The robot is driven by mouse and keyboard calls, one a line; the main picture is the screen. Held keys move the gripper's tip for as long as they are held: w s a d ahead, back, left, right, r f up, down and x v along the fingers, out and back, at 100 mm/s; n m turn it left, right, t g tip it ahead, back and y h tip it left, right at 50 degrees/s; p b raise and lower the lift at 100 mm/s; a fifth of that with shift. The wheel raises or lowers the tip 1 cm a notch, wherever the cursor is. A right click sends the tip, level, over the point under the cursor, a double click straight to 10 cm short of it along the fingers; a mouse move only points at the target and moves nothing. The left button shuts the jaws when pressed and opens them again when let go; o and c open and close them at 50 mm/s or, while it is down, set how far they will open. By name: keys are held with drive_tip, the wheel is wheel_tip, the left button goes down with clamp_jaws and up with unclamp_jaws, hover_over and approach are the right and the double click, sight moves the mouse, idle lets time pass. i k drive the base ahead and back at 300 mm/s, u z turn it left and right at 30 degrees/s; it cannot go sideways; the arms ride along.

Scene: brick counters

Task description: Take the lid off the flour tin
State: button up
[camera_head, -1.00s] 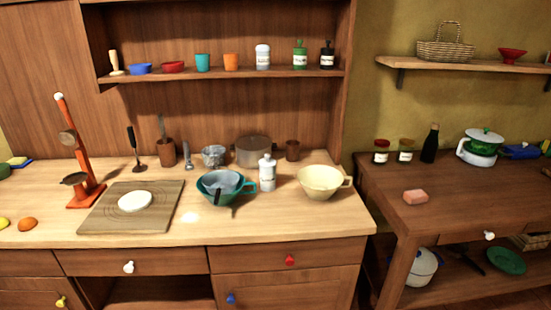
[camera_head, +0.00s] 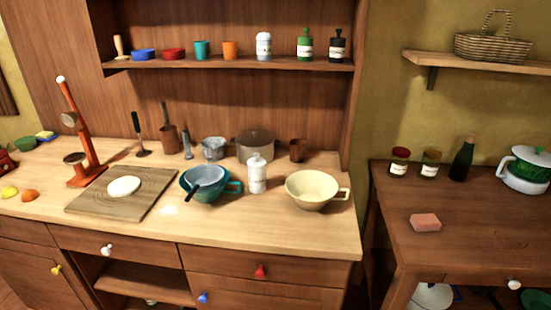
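A white tin (camera_head: 257,178) with a label too small to read stands upright on the light wooden counter (camera_head: 240,225). Its white knobbed lid (camera_head: 257,160) is on top. I take it for the flour tin, but cannot read its name. A similar white jar (camera_head: 263,46) with a label stands on the upper shelf. My gripper is not in view.
A teal bowl with a sieve (camera_head: 200,193) stands close left of the tin, and a cream bowl (camera_head: 311,191) close right. A brown pot (camera_head: 255,147) stands behind it. The counter in front is clear. A darker table (camera_head: 395,215) stands at the right.

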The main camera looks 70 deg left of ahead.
sight(257, 162)
drive_tip(key=u, duration=0.05)
drive_tip(key=i, duration=1.5)
drive_tip(key=u, duration=1)
drive_tip(key=k, duration=0.25)
drive_tip(key=u, duration=2.8)
